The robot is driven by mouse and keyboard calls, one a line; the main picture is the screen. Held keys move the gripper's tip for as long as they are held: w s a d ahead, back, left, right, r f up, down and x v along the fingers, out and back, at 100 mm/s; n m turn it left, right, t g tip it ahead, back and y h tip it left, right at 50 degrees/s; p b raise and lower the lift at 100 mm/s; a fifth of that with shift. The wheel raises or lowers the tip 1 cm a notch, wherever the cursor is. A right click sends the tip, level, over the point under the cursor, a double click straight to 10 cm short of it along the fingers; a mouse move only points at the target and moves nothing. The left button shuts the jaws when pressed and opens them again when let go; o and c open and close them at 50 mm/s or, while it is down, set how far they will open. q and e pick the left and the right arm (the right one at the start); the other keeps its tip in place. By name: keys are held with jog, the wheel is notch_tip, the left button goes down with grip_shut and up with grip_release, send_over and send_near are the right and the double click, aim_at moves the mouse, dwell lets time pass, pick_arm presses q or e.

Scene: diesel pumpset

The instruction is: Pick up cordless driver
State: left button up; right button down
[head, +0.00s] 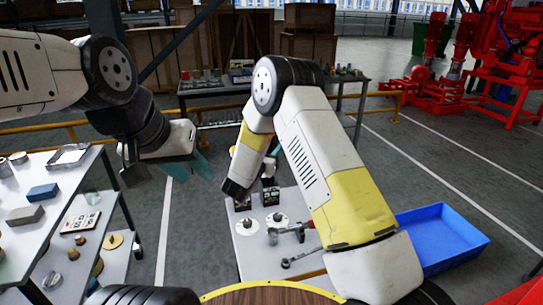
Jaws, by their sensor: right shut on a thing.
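My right gripper (236,189) is at the end of the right arm, which bends down over the low grey table (249,262). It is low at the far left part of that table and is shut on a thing. Its fingers and the held thing are largely hidden by the arm, so the cordless driver's shape cannot be made out. Two small dark items (270,196) stand by the gripper; I cannot tell what they are. My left gripper (187,166), with teal fingers, hangs above the floor, away from the low table. It appears empty; its finger gap is unclear.
Round pale flanges (247,227) and metal tools (290,232) lie on the low table. A blue bin (440,238) is on the right. A left bench (55,215) carries blocks and parts. A back workbench (215,85) and red machinery (510,60) stand behind.

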notch_tip(320, 180, up, 10)
jog(key=shift+r, duration=0.25)
dwell(0.3)
jog(key=c, duration=1.5)
grip_release()
jog(key=shift+c, duration=0.2)
grip_shut()
